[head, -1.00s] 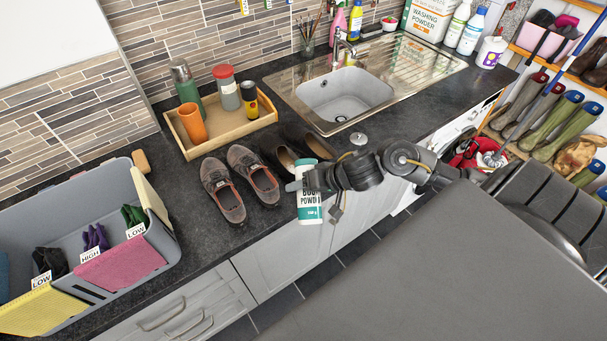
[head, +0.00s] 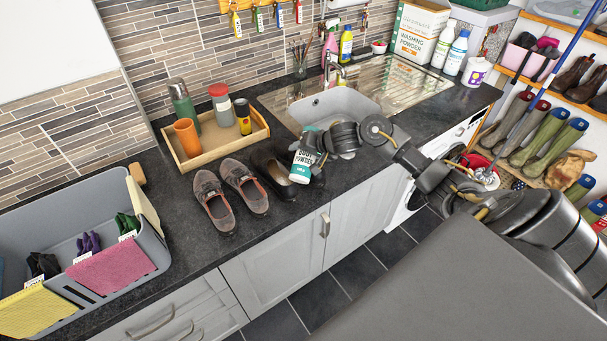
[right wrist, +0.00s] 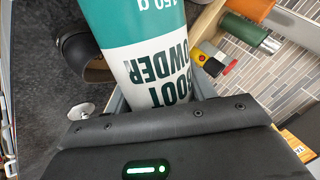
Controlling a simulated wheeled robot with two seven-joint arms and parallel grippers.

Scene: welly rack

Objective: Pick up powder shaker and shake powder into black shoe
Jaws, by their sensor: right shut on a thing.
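The powder shaker (head: 303,162) is a white and teal bottle labelled boot powder. My right gripper (head: 312,153) is shut on it and holds it over the black shoes, label facing the head camera, leaning slightly. In the right wrist view the shaker (right wrist: 150,45) fills the space between the fingers. A black shoe (head: 268,177) with a tan inside stands on the dark worktop, just left of the shaker; its pair is mostly hidden behind the shaker and gripper. A dark shoe with tan lining also shows in the right wrist view (right wrist: 84,70). My left gripper is out of view.
Brown lace-up shoes (head: 214,204) stand left of the black ones. A wooden tray (head: 205,158) holding an orange cup and bottles lies behind. The sink (head: 335,105) is behind my gripper. A grey divided bin (head: 155,245) stands at left. The worktop's front edge is close.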

